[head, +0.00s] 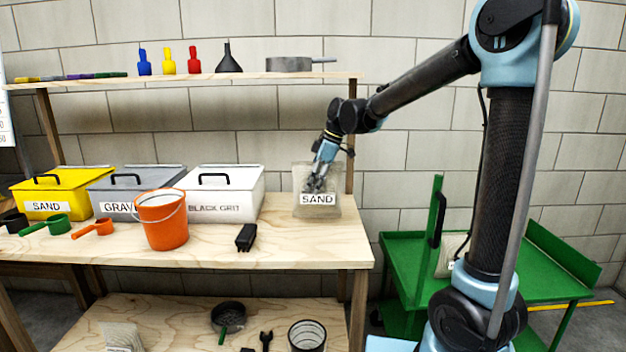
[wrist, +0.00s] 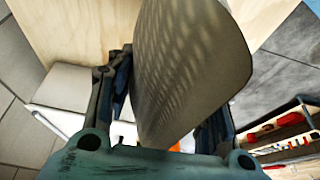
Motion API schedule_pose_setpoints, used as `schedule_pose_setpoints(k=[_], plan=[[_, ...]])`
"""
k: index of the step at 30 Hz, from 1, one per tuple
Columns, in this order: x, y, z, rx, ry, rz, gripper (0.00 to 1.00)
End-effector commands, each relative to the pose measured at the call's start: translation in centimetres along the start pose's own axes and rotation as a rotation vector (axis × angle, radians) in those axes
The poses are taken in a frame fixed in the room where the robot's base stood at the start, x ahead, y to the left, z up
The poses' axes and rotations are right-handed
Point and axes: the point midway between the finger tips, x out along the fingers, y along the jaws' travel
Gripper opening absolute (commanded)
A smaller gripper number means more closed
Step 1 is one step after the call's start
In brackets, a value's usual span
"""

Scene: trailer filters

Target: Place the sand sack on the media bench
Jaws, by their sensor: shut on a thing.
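The sand sack (head: 317,208), a pale sack with a "SAND" label, is upright at the right end of the wooden media bench (head: 300,245). My gripper (head: 318,182) is shut on the sack from above in the head view. In the wrist view the sack (wrist: 190,70) fills the middle between the fingers of my gripper (wrist: 165,125). The sack's lower edge appears at or just above the bench top; I cannot tell whether it bears weight there.
A white "BLACK GRIT" box (head: 225,190), grey gravel box (head: 135,190), yellow sand box (head: 45,192), orange bucket (head: 162,222) and black object (head: 246,237) occupy the bench to the left. A shelf (head: 200,79) runs above. A green cart (head: 500,270) stands right.

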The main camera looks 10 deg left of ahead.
Motion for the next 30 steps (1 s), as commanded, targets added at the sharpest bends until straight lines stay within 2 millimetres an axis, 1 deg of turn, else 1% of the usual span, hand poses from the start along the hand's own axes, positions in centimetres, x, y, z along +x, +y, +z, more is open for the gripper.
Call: schedule_pose_setpoints(k=[4,9,21,22,24,30], plan=[[1.7,0.1,0.7,0.000,0.001,0.000,0.00],[2.9,0.0,1.2,0.000,0.001,0.000,0.00],[3.1,0.0,1.3,0.000,0.001,0.000,0.00],[3.2,0.0,1.3,0.000,0.000,0.000,0.55],[3.2,0.0,1.3,0.000,0.000,0.000,0.68],[3.1,0.0,1.3,0.000,0.000,0.000,0.68]])
